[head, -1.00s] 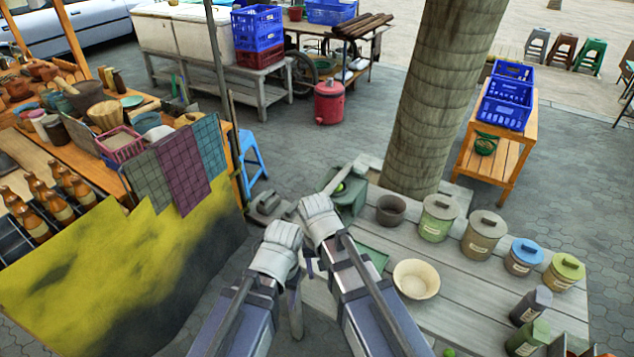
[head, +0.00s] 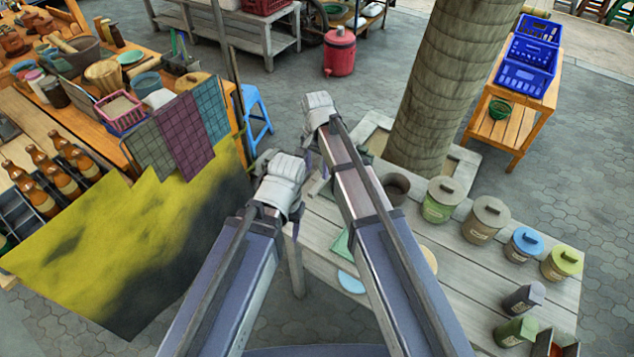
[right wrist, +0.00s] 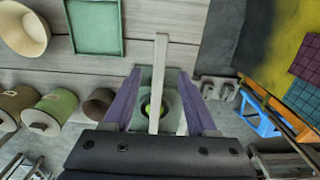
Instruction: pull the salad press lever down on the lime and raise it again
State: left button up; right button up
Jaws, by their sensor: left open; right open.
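The green salad press (right wrist: 175,116) stands on the plank table in the right wrist view. Its pale grey lever (right wrist: 160,60) runs straight across the middle of the press. The bright green lime (right wrist: 147,106) shows in the round cup, partly behind the lever. My right gripper (right wrist: 159,74) is open, one purple finger on each side of the lever with gaps; contact does not show. In the head view my right gripper (head: 318,112) hides most of the press. My left gripper (head: 280,178) is open, lower and left of it; its fingers are mostly hidden.
In the right wrist view, a green tray (right wrist: 94,25) and cream bowl (right wrist: 24,28) lie on the table. A dark pot (right wrist: 97,105) stands beside the press. Lidded canisters (head: 487,220) line the table's right side. A tree trunk (head: 430,90) rises behind it.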

aim_at(317, 185)
notch_tip(317, 185, down, 7)
jog(key=b, duration=0.6)
jog(key=shift+r, duration=0.1)
jog(key=shift+c, duration=0.2)
grip_shut()
dwell(0.9)
